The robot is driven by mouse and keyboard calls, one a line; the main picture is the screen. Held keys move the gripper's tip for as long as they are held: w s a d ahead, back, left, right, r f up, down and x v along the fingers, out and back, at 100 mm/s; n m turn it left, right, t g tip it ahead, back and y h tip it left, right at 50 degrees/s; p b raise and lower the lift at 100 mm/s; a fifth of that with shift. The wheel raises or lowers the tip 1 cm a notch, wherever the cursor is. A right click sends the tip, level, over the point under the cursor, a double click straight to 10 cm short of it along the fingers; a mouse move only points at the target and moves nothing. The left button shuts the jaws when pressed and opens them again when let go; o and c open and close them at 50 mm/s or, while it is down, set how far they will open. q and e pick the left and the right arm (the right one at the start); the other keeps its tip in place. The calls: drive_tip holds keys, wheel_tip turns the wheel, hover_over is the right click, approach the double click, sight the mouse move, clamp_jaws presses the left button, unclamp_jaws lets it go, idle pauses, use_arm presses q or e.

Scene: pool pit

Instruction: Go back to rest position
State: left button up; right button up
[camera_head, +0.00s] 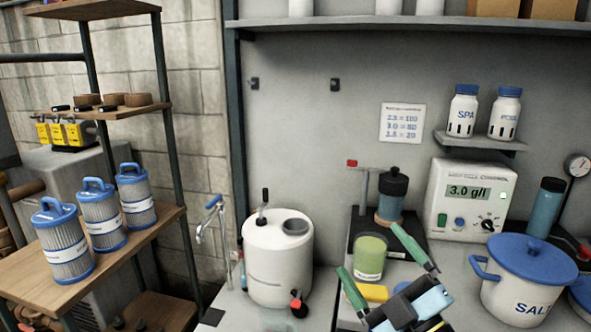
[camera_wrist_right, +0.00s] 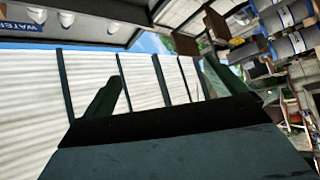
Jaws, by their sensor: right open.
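My right gripper (camera_head: 385,268) is low in the head view, right of centre, with its two green fingers spread apart and nothing between them. The fingers also show in the right wrist view (camera_wrist_right: 160,90), wide apart and empty, against a pale ribbed wall. In the head view the gripper is in front of a green jar (camera_head: 370,258) and a yellow block (camera_head: 374,292), overlapping them in the picture. I cannot tell whether it touches them. My left gripper is not in view.
A white tank (camera_head: 278,262) stands left of the gripper. A blue-lidded salt pot (camera_head: 522,285) stands to the right, below the control box (camera_head: 470,200). A dark-lidded container (camera_head: 392,195) is behind. Blue-topped filter cartridges (camera_head: 100,220) stand on the left wooden shelf.

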drive_tip(key=s+d+f+m+g+h, duration=0.2)
drive_tip(key=d+f+m+g+h, duration=0.1)
drive_tip(key=d+f+m+h, duration=0.4)
drive_tip(key=s+d+f+m+g+h, duration=0.2)
drive_tip(key=s+d+f+m+h, duration=0.1)
drive_tip(key=f+m+h, duration=0.4)
drive_tip(key=s+f+m+g+y, duration=0.1)
drive_tip(key=s+f+g+y, duration=0.2)
drive_tip(key=s+f+g, duration=1.2)
drive_tip(key=s+f+t, duration=0.1)
drive_tip(key=s+f, duration=0.2)
drive_tip(key=f, duration=0.9)
drive_tip(key=s+f+t, duration=0.1)
drive_tip(key=s+f, duration=0.2)
drive_tip(key=f, duration=0.9)
drive_tip(key=s+d+f+g, duration=0.1)
drive_tip(key=s+d+f, duration=0.2)
drive_tip(key=s+f, duration=1.2)
drive_tip(key=shift+s+d+f+n, duration=0.2)
drive_tip(key=shift+s+f+n, duration=0.1)
drive_tip(key=shift+s, duration=0.6)
